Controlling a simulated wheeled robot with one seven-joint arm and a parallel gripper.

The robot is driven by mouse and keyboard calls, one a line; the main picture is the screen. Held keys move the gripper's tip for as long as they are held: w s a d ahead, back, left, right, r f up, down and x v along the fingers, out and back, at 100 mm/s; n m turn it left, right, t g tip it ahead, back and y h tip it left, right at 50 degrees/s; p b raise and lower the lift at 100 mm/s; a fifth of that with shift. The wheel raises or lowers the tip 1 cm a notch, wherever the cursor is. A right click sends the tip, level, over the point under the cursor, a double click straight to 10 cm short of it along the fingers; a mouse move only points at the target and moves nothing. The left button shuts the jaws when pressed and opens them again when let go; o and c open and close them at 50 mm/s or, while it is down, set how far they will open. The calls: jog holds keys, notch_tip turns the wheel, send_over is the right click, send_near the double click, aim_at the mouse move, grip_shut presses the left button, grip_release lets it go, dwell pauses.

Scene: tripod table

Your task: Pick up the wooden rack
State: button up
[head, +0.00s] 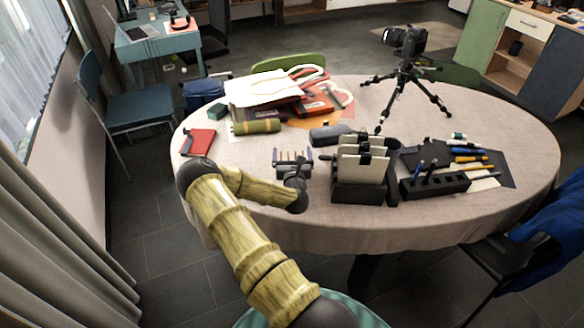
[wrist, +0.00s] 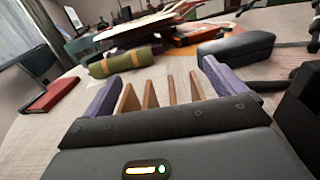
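The wooden rack (wrist: 152,95) shows in the wrist view as several upright brown slats. In the head view the rack (head: 291,156) is small and partly hidden by my gripper (head: 293,160), near the table's front edge. My gripper's purple fingers also show in the wrist view (wrist: 160,75), spread wide on either side of the slats. The fingers look open, and I cannot see them pressing on the rack. The rack's lower part is hidden behind the gripper body.
A black holder with cards (head: 358,190) stands close on the right. A dark grey case (head: 329,134) lies behind, with a green roll (head: 256,127) at back left. A red notebook (head: 198,142) lies left. A camera tripod (head: 405,85) stands at the back right. The cloth at front left is clear.

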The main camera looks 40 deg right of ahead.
jog(key=c, duration=1)
jog(key=shift+o, duration=0.2)
jog(key=shift+w+r, duration=0.1)
notch_tip(320, 180, up, 10)
